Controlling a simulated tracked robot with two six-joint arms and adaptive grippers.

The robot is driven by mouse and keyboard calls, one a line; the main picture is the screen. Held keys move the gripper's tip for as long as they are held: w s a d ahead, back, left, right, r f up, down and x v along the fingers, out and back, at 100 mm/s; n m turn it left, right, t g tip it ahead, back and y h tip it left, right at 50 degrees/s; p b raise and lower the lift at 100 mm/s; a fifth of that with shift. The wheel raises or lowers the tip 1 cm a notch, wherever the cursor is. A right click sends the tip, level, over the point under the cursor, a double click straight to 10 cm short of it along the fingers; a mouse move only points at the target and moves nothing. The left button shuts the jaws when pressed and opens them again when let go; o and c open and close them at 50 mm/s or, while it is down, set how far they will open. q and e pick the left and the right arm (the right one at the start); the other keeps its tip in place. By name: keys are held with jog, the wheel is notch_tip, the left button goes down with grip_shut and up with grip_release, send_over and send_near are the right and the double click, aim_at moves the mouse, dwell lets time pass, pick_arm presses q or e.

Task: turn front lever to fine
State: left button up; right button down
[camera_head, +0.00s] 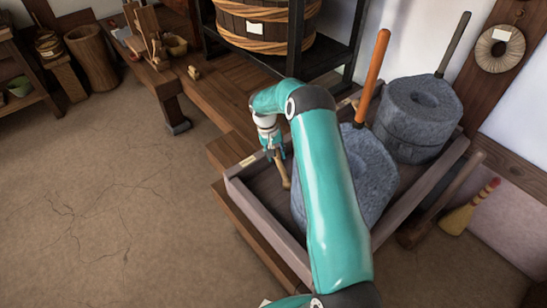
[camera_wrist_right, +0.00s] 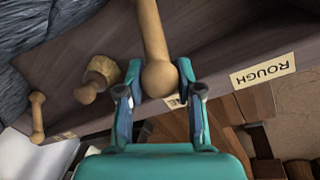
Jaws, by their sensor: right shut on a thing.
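The front lever (camera_wrist_right: 150,32) is a pale wooden rod with a round knob, in the right wrist view. In the head view its rod (camera_head: 285,180) runs down from my right gripper (camera_head: 274,149), beside the front grey quern (camera_head: 372,165). My right gripper (camera_wrist_right: 159,80) is shut on the lever's knob end, one finger on each side. A label reading ROUGH (camera_wrist_right: 263,71) is on the tray edge, to the right of the knob in the wrist view. Another label (camera_wrist_right: 173,102) is mostly hidden behind the knob and a finger. My left gripper is not in view.
A wooden tray (camera_head: 238,190) holds the querns; my right arm covers part of the front one. An orange handle (camera_head: 374,72) rises from the front quern. A rear quern (camera_head: 405,150) has a dark handle (camera_head: 454,43). A tub (camera_head: 266,28) stands behind. The left floor is clear.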

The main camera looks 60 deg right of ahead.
dwell(0.4)
jog(key=c, duration=0.7)
grip_release()
jog(key=shift+c, duration=0.2)
jog(key=shift+r, duration=0.1)
notch_tip(320, 180, up, 12)
jog(key=w+a, duration=0.1)
jog(key=shift+w+a+f, duration=0.2)
jog(key=shift+w+f, duration=0.05)
jog(key=shift+w, duration=0.1)
